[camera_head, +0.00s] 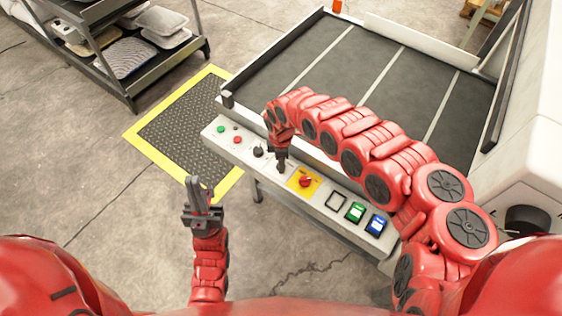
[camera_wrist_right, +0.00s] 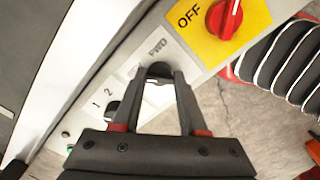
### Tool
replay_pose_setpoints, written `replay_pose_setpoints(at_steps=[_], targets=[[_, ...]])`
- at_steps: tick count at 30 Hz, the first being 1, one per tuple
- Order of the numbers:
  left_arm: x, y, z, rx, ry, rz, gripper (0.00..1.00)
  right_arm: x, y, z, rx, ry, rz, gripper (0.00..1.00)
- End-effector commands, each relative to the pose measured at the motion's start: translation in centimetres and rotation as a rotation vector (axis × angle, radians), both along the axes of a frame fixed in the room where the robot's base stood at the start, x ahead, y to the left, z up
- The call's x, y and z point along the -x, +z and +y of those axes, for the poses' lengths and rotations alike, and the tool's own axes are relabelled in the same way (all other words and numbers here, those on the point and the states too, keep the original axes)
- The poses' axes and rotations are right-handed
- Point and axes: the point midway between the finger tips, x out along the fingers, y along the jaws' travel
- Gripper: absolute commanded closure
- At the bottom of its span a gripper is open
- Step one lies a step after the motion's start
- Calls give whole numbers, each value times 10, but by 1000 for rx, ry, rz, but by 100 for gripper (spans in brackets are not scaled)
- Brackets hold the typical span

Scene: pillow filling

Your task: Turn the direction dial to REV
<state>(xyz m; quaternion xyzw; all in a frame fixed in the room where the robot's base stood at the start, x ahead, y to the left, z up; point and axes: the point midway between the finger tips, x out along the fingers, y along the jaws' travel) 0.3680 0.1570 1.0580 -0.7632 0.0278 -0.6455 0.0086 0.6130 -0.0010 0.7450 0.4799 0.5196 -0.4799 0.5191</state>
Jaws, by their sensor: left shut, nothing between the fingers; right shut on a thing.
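The direction dial (camera_wrist_right: 158,70) is a small black knob on the pale control panel. In the head view the right gripper (camera_head: 281,164) points down at the panel and hides the dial. My left gripper (camera_head: 200,192) is shut and empty, in the air to the left of the panel.
Beside the dial is a red rotary switch (camera_head: 305,181) on a yellow plate marked "OFF". On the other side is another black knob (camera_head: 258,152) marked 1 and 2. Green and blue buttons (camera_head: 376,225) sit further right. A conveyor bed (camera_head: 355,75) lies behind the panel.

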Motion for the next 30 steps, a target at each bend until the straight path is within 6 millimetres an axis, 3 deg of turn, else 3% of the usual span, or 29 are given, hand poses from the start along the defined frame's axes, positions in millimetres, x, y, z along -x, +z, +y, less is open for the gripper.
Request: replay_pose_setpoints(at_steps=[11,12,17,26,30], targets=[[0,0,0,0,0,0,100,-2,1,1,-1,8,-5,100],[0,0,0,0,0,0,100,-2,1,1,-1,8,-5,56],[0,0,0,0,0,0,100,-1,1,1,-1,7,-3,28],[0,0,0,0,0,0,100,-1,1,0,0,6,-2,28],[0,0,0,0,0,0,100,-3,14,0,1,6,-6,28]])
